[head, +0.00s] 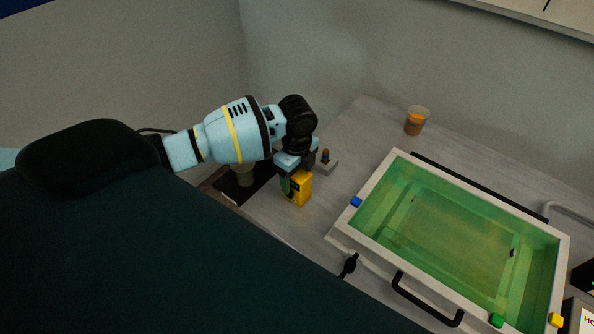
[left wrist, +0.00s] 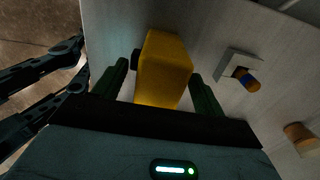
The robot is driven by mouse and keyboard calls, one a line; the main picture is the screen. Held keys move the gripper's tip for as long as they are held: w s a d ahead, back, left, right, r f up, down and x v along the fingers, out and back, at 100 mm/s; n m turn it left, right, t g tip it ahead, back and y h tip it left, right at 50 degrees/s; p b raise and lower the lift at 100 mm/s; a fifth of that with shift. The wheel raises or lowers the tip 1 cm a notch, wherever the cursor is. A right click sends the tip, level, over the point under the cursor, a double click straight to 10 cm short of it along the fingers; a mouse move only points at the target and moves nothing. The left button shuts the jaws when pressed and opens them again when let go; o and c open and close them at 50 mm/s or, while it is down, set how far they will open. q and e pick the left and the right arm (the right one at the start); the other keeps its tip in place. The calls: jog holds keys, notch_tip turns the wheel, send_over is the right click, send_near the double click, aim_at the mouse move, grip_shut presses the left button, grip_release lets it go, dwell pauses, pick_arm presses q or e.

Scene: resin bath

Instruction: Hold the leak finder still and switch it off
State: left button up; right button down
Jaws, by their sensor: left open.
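A yellow block-shaped device (head: 301,190), which I take to be the leak finder, stands on the grey bench; it also shows in the left wrist view (left wrist: 166,66). My left gripper (head: 293,182) is above it, pointing down. In the left wrist view its two dark green fingers (left wrist: 160,72) are open, one on each side of the yellow body. Gaps show there, so the fingers look apart from it. A small black part (left wrist: 136,59) sticks out of its left side. I cannot make out a switch. My right gripper is not recognisable in either view.
A small grey block with an orange-and-blue knob (left wrist: 248,81) stands close to the device. An orange-filled cup (head: 417,121) is farther back. A pale-rimmed bath of green liquid (head: 344,233) takes up the right. A dark mat (head: 229,188) lies to the left.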

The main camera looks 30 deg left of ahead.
pick_arm(q)
jog(key=c, duration=1.2)
jog(key=shift+o, duration=0.2)
jog(key=shift+r, duration=0.1)
dwell(3.2)
